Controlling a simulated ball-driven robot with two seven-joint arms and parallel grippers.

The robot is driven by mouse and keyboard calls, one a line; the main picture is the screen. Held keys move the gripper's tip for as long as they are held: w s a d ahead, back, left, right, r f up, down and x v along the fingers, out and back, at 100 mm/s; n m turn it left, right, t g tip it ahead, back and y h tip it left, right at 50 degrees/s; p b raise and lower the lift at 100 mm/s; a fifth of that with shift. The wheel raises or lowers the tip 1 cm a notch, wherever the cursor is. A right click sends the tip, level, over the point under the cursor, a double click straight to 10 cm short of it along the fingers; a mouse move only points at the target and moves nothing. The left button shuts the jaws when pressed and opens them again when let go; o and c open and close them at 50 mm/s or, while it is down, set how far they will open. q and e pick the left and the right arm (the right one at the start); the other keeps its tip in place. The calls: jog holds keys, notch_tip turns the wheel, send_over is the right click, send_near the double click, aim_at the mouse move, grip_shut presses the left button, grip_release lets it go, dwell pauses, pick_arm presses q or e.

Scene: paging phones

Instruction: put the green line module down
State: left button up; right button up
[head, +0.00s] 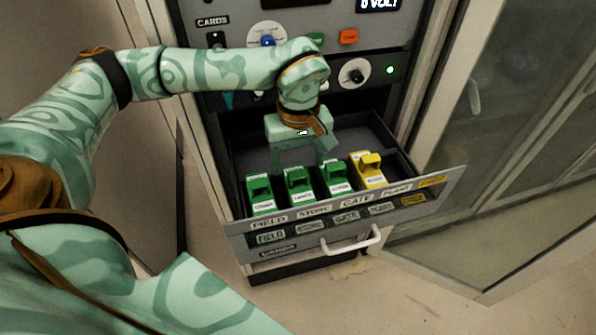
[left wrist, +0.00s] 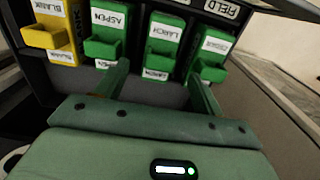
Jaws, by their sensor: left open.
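Three green line modules stand in a row in the open drawer. The middle one, labelled LARCH (head: 299,184), also shows in the left wrist view (left wrist: 163,38). Another green module (head: 261,196) is to its left in the head view, and the ASPEN module (head: 337,178) is to its right. My left gripper (head: 300,163) is open just behind the row. In the left wrist view its fingers (left wrist: 157,75) are spread, one towards each side of the LARCH module. I cannot tell whether they touch it. My right gripper is not in view.
A yellow BLANK module (head: 369,171) stands at the row's right end in the head view. The drawer front (head: 290,238) has name labels and a white handle (head: 350,242). The drawer floor behind the row looks bare. A control panel with knobs (head: 354,75) is above.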

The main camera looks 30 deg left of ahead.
pick_arm(q)
notch_tip(320, 180, up, 6)
jog(key=shift+f, duration=0.25)
dwell(0.6)
